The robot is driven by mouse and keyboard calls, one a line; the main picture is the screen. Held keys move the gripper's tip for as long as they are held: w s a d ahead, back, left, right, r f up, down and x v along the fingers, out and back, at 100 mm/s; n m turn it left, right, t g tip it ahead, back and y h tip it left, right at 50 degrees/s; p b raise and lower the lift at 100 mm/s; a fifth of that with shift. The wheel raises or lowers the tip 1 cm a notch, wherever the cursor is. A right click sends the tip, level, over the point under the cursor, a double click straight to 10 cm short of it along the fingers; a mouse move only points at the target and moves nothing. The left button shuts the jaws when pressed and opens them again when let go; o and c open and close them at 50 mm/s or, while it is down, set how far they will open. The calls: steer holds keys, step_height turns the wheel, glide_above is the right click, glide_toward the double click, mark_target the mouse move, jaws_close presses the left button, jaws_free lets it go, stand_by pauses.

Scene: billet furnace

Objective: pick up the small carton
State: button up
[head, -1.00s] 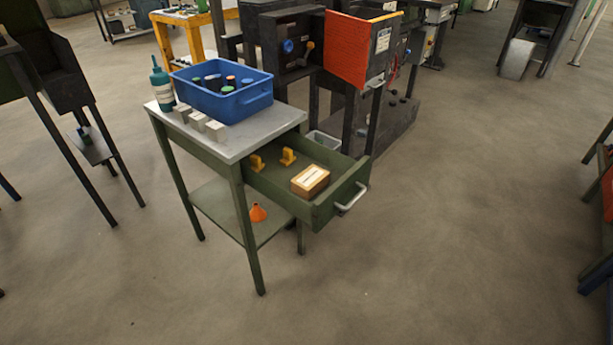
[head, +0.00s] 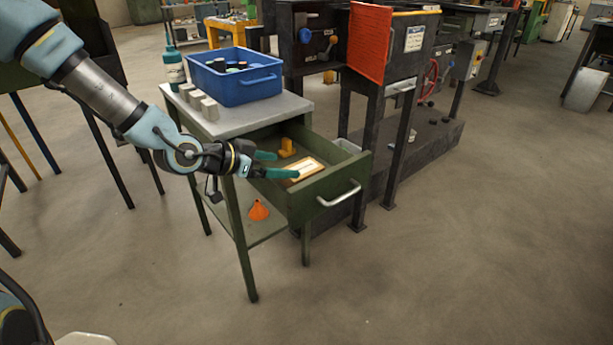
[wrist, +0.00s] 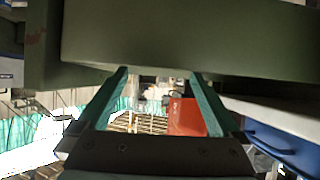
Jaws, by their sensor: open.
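The small carton (head: 306,168), tan with a pale top, lies in the open green drawer (head: 330,190) of the work table. My gripper (head: 278,164) reaches in from the left in the head view, with its teal fingers spread and nothing between them. One finger appears to overlap the carton's near left side; whether it touches cannot be told. In the wrist view my gripper (wrist: 158,95) shows both fingers apart, below a dark green panel (wrist: 180,40). The carton cannot be made out there.
A blue bin (head: 240,90), grey blocks (head: 208,108) and a teal bottle (head: 174,72) stand on the tabletop. An orange funnel (head: 258,211) is on the lower shelf. The floor in front is clear.

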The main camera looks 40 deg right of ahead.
mark_target(300, 169)
steer(key=x, duration=0.7)
steer(key=shift+w+f, duration=0.25)
steer(key=shift+f, duration=0.1)
steer(key=shift+r, duration=0.1)
jaws_close()
stand_by(0.4)
